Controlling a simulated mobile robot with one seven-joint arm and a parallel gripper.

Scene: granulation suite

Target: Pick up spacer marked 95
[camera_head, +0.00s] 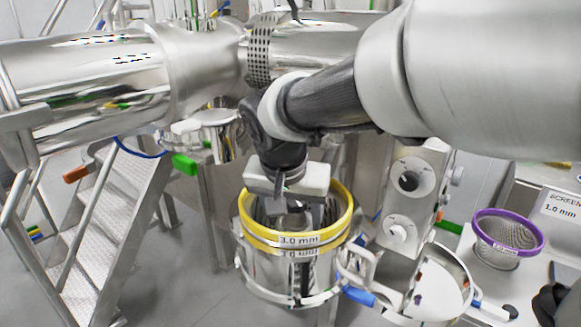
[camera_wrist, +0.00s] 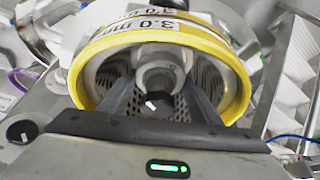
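I cannot make out a mark reading 95 on anything. My gripper (camera_wrist: 158,92) points down into a yellow-rimmed screen basket (camera_head: 338,232), labelled 3.0 mm, in the head view. In the wrist view the basket's yellow rim (camera_wrist: 236,80) surrounds my two fingers, which stand apart. A round grey metal part (camera_wrist: 158,58) shows between the fingertips, at the middle of the basket. I cannot tell whether the fingers touch it. The lower part of the basket's inside is hidden by my gripper.
The basket sits in a steel housing (camera_head: 262,268). A steel lid (camera_head: 440,288) hangs open to its right. A purple-rimmed screen (camera_head: 508,234) stands on a table at the right. A control box with knobs (camera_head: 412,190) is behind. Metal stairs (camera_head: 105,225) are at the left.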

